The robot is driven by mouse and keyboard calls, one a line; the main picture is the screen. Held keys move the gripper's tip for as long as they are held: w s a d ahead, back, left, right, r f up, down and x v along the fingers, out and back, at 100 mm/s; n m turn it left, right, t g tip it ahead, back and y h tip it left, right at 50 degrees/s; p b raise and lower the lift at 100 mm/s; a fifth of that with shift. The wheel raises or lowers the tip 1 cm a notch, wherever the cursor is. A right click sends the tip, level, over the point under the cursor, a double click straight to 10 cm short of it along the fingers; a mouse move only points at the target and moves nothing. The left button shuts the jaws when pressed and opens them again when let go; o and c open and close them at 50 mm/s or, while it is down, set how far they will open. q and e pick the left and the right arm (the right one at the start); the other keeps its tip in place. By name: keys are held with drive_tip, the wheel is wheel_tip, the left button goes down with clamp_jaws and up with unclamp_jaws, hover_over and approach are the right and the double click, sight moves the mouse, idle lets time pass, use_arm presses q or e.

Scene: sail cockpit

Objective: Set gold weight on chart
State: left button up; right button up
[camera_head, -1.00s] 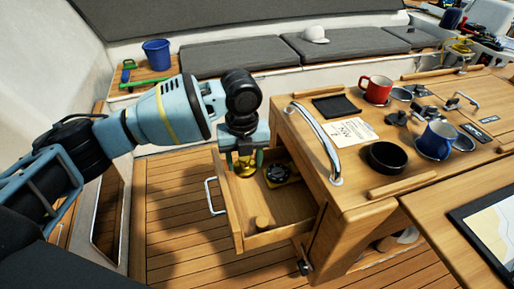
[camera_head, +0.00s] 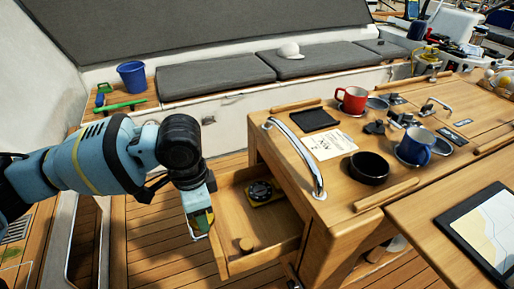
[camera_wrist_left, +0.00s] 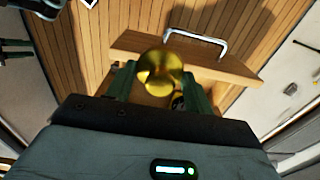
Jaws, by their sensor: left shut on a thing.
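My left gripper (camera_head: 201,221) is shut on the gold weight (camera_wrist_left: 160,70). The weight is a round, shiny gold piece, held between the two green fingers in the left wrist view. In the head view the gripper hangs at the left edge of the open drawer (camera_head: 222,243), near the drawer front, and the weight is mostly hidden there. The chart (camera_head: 492,232) lies flat at the right edge of the head view, on the lower table, partly cut off. My right gripper is not in view.
On the table top stand a red mug (camera_head: 352,99), a blue mug (camera_head: 415,146), a black bowl (camera_head: 369,167) and a metal grab rail (camera_head: 298,158). A wooden strip (camera_head: 386,195) edges the top.

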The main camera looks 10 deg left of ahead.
use_arm(q)
drive_tip(key=s+a+n, duration=0.1)
drive_tip(key=s+n, duration=0.5)
drive_tip(key=n, duration=0.5)
drive_tip(key=shift+a+f+b, duration=0.35)
drive_tip(key=shift+s, duration=0.1)
